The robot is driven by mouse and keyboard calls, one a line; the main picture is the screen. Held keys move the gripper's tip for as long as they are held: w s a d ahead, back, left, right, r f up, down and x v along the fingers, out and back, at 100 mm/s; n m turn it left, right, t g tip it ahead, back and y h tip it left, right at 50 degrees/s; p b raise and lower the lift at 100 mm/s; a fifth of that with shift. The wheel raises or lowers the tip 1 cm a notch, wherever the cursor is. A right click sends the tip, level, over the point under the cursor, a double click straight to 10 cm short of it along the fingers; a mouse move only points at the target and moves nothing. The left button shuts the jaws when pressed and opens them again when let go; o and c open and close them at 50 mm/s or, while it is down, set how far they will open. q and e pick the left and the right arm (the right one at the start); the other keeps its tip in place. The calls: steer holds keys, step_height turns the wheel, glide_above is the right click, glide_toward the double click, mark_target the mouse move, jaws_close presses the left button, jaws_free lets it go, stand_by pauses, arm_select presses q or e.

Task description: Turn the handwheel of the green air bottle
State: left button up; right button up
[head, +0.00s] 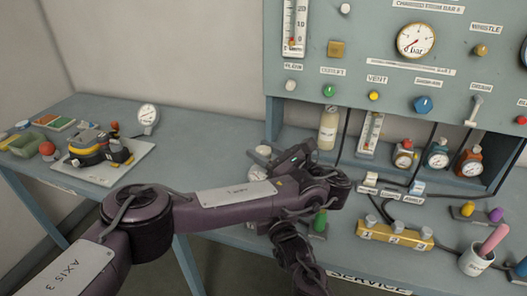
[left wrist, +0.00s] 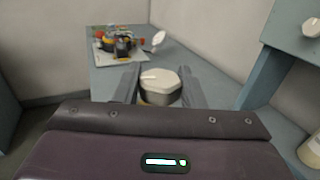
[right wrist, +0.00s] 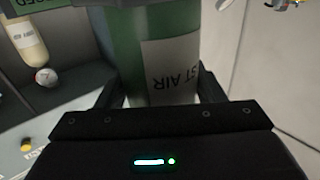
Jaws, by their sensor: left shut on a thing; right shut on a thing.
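The green air bottle (right wrist: 120,50) fills the middle of the right wrist view, with a white label reading "ST AIR". My right gripper (right wrist: 157,90) is shut around its body, one finger on each side. In the left wrist view, a pale round handwheel (left wrist: 160,83) sits between the fingers of my left gripper (left wrist: 160,80), which is shut on it. In the head view, the pale handwheel (head: 257,173) shows just left of the left gripper's fingers. My left arm hides most of the bottle there.
The grey panel (head: 345,75) rises behind. A yellow block (head: 395,236) and a cup (head: 476,260) are at right. The left bench's middle is clear.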

arm_select(q)
steer(key=o, duration=1)
steer(key=shift+m+t+h, duration=0.3)
steer(key=shift+t, duration=0.1)
